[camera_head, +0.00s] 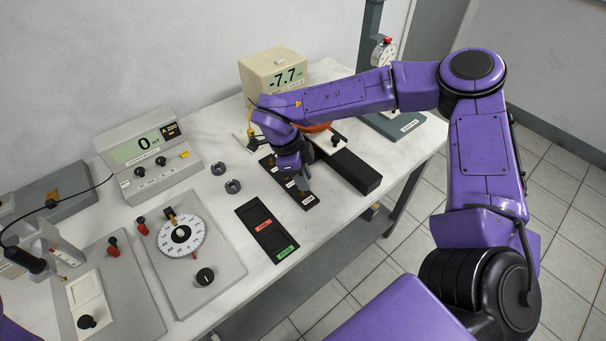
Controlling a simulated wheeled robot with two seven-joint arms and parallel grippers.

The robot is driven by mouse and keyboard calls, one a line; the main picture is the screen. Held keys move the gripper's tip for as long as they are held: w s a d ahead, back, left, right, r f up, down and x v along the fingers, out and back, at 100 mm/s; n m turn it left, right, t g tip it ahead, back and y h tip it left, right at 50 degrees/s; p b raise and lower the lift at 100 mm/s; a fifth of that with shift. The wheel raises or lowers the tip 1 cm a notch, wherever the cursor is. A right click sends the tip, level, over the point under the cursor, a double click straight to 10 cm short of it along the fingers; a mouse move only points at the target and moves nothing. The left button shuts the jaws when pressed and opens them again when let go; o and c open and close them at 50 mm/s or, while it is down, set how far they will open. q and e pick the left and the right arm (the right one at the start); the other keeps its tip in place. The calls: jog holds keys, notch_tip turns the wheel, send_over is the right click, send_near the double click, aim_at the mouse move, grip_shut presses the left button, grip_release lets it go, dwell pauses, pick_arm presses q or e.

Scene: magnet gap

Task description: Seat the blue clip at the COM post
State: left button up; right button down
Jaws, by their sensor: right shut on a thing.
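My right gripper (304,193) reaches down from the purple right arm to the black terminal strip (312,206) with small white labels. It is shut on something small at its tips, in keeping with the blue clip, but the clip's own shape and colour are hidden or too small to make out. The tips are at or just above the strip; I cannot tell whether they touch. The COM post cannot be singled out, as the gripper and wrist cover part of the strip. I cannot make out my left gripper.
A long black bar (357,172) lies right of the strip. A beige meter (273,75) reading -7.7 stands behind. Two dark rings (232,186), a dial panel (190,262) and a grey meter (148,155) stand left.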

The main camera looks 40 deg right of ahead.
dwell(0.3)
jog(key=shift+p, duration=0.35)
dwell(0.5)
jog(key=shift+f+b, duration=0.85)
jog(key=shift+f, duration=0.65)
jog(key=c, duration=0.9)
grip_release()
